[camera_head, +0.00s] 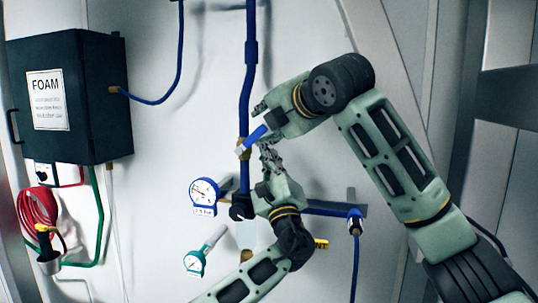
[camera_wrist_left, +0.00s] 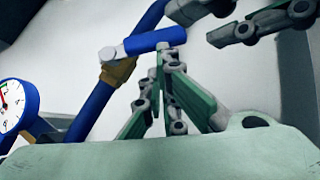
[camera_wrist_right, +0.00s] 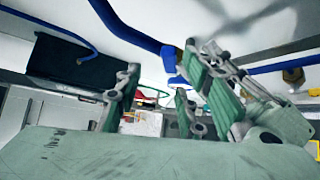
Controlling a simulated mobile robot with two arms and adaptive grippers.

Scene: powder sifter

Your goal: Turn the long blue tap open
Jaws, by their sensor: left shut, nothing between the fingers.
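The long blue tap handle (camera_head: 255,136) sits on a brass valve (camera_head: 243,146) in the vertical blue pipe. It slants up to the right in the head view. In the left wrist view the handle (camera_wrist_left: 153,41) tilts slightly up to the right from a silver pivot. My left gripper (camera_head: 267,151) is shut and empty, just below the handle's free end; its fingertips (camera_wrist_left: 163,56) look very close to it, contact unclear. My right gripper (camera_head: 262,110) is above the handle. In the right wrist view its fingers (camera_wrist_right: 165,85) are apart, with the blue handle (camera_wrist_right: 170,58) beyond them.
A pressure gauge (camera_head: 204,192) and a green-rimmed gauge (camera_head: 194,262) are left of my left arm. A dark FOAM box (camera_head: 78,98) hangs at the left. A horizontal blue pipe (camera_head: 325,208) runs behind my left gripper. The two grippers are close together.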

